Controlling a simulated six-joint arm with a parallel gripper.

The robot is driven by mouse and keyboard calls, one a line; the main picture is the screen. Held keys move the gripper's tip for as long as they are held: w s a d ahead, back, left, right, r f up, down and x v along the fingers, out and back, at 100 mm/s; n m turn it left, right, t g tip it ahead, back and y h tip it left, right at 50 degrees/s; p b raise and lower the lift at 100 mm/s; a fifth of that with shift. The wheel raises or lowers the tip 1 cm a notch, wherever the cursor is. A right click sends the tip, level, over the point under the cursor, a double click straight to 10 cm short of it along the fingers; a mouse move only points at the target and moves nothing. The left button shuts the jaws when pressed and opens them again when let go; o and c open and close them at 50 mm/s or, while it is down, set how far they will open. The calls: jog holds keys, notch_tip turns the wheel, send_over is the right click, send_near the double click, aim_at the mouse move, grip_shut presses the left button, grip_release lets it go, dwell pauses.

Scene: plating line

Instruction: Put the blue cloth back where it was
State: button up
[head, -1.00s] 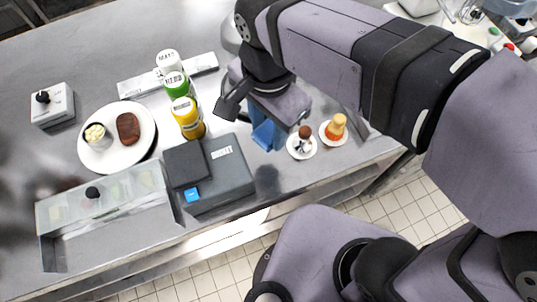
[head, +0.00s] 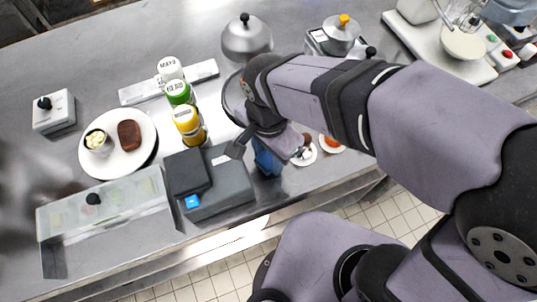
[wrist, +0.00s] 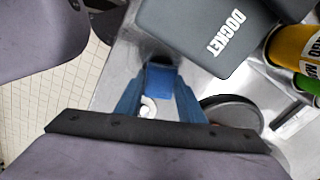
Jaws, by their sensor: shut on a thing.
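The blue cloth (head: 267,159) hangs below my gripper (head: 262,140) in the head view, just right of the grey docket box (head: 228,190). The arm hides part of the jaws in the head view. I cannot tell whether the cloth's lower edge touches the steel counter (head: 290,185).
Two small saucers (head: 304,161) stand close right of the cloth, partly covered by my arm. Yellow, green and white bottles (head: 187,122) stand behind the docket box. A plate (head: 97,167) with food and a clear-lidded bin (head: 105,210) lie left. The counter's front edge is near.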

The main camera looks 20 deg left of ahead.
aim_at(269, 158)
jog(key=shift+f, duration=0.5)
jog(key=shift+f, duration=0.15)
jog(key=o, duration=0.9)
jog(key=shift+o, duration=0.2)
notch_tip(269, 158, up, 12)
jog(key=shift+r, duration=0.2)
